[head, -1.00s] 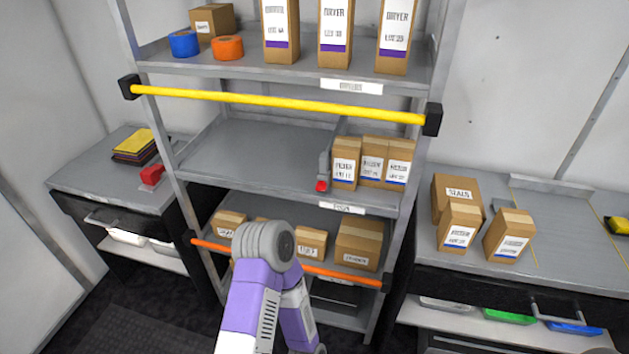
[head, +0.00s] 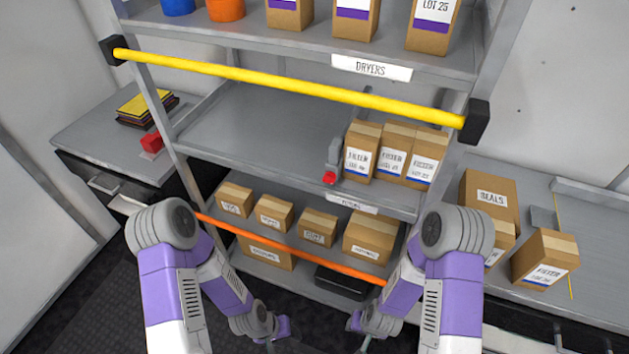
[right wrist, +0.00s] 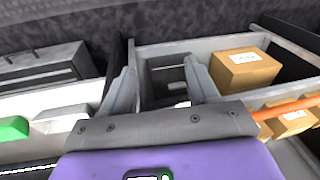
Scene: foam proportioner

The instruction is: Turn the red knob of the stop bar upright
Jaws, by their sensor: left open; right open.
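The stop bar (head: 334,153) is a short grey piece on the middle shelf, just left of the filter boxes. Its red knob (head: 330,178) is at its lower front end, near the shelf's front edge. My left gripper (head: 281,329) is low in front of the rack, well below the knob and apart from it; it is small in view. My right gripper (head: 364,344) is also low, at the bottom of the head view. In the right wrist view its two fingers (right wrist: 161,80) are spread with nothing between them. The knob is not visible in that wrist view.
A yellow bar (head: 290,86) crosses the rack above the middle shelf. An orange bar (head: 290,250) crosses the lower shelf in front of small boxes. Filter boxes (head: 392,160) stand right beside the stop bar. The middle shelf (head: 250,135) is bare to its left.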

